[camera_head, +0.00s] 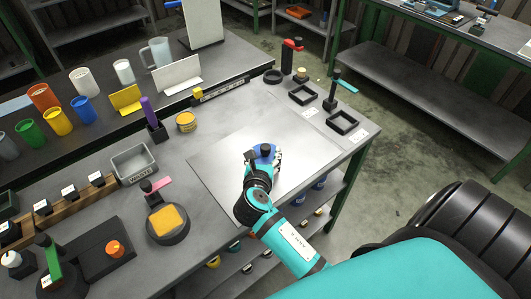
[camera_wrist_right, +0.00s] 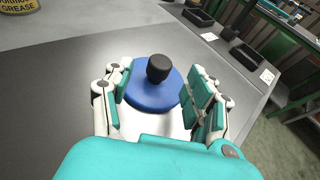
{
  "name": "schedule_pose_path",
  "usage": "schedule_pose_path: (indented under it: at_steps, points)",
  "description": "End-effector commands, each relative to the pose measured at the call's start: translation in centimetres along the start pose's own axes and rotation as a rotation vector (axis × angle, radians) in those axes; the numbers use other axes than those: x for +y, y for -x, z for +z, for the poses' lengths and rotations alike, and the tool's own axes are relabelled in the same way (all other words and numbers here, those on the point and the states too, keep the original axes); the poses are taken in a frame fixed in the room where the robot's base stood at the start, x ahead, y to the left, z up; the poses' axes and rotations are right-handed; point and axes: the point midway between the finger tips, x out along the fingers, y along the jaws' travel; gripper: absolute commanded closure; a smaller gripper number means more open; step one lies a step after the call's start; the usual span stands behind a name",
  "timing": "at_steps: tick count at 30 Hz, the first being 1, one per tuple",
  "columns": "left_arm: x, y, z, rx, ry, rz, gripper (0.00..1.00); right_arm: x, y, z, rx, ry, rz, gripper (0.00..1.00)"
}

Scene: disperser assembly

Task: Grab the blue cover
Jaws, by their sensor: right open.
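The blue cover (camera_wrist_right: 149,99) is a round blue disc with a black knob (camera_wrist_right: 159,68) on top. In the right wrist view it lies between the two fingers of my right gripper (camera_wrist_right: 160,98). The fingers are spread, with the left one close to the disc's edge; I cannot tell whether it touches. In the head view the blue cover (camera_head: 263,151) shows only in part on the light sheet (camera_head: 222,160) on the table. My right gripper (camera_head: 264,158) hides much of it. My left gripper is not in view.
A grey waste bin (camera_head: 133,163), a round black holder with a yellow block (camera_head: 167,221) and a yellow grease tin (camera_head: 186,121) stand to the left. Black square trays (camera_head: 342,123) sit at the table's right end. The sheet around the cover is mostly clear.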

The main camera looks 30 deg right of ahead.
Motion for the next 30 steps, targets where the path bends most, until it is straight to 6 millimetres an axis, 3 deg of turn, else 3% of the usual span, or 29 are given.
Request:
schedule_pose_path:
  at_steps: [6, 15, 28, 30]
  points:
    - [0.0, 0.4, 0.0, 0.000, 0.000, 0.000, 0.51, 0.0, -3.1, 0.3, -0.002, 0.002, -0.001, 0.43]
    - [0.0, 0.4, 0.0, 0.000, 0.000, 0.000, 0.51, 0.0, -3.6, 0.2, -0.001, 0.000, 0.001, 0.43]
    - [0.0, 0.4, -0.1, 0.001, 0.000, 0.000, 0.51, 0.0, -3.6, 0.2, -0.001, 0.000, 0.001, 0.99]
    - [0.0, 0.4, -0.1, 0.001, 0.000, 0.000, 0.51, 0.0, -3.6, 0.2, -0.001, 0.000, 0.001, 1.00]
